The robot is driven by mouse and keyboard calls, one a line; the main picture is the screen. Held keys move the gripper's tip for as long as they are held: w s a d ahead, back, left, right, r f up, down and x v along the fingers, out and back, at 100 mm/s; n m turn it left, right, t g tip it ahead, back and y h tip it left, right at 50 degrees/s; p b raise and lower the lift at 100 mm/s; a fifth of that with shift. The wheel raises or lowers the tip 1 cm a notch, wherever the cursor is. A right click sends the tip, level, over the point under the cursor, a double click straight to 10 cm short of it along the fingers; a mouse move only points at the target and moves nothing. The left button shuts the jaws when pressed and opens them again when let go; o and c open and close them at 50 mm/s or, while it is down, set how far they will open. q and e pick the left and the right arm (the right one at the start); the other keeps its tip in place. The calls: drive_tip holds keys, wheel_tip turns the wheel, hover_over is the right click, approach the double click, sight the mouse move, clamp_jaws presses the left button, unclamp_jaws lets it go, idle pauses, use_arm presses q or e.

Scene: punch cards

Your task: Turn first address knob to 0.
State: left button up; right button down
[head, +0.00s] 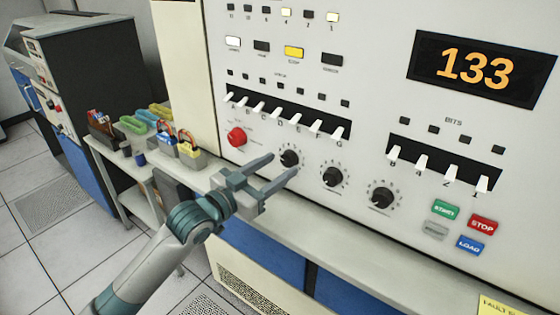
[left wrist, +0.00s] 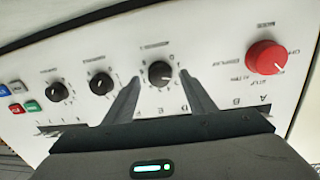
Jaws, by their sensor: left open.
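The first address knob (head: 289,158) is black and round, leftmost of three knobs on the pale panel. The orange display (head: 478,68) reads 133. My left gripper (head: 284,164) is open in front of this knob, with a finger on either side of it. The left wrist view, turned upside down, shows the knob (left wrist: 161,74) between and just beyond the two fingertips (left wrist: 163,84). A gap shows on each side, and I see no contact. The knob's light pointer mark points roughly right in that view. Its dial numbers are too small to read. My right gripper is not in view.
The second knob (head: 332,176) and third knob (head: 381,197) are to the right. White switches (head: 285,115) run above the knobs.

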use_arm(q)
drive_tip(key=shift+x, duration=0.85)
drive_tip(key=c, duration=1)
drive_tip(key=shift+c, duration=0.2)
drive_tip(key=shift+n+p, duration=0.3)
drive_tip(key=shift+p, duration=0.05)
drive_tip(key=shift+s+n+p, duration=0.1)
drive_tip(key=shift+n+p, duration=0.6)
drive_tip(key=shift+n, duration=0.5)
drive_tip(key=n+p, duration=0.1)
drive_tip(key=n, duration=0.2)
drive_tip(key=shift+d+n+t+p, duration=0.1)
drive_tip(key=shift+n+t+p, duration=0.2)
drive_tip(key=shift+n+p, duration=0.1)
drive_tip(key=n+p, duration=0.2)
drive_tip(key=n, duration=0.3)
drive_tip(key=shift+f+n+t+p, duration=0.1)
drive_tip(key=shift+n+t+p, duration=0.2)
drive_tip(key=shift+n+t, duration=0.1)
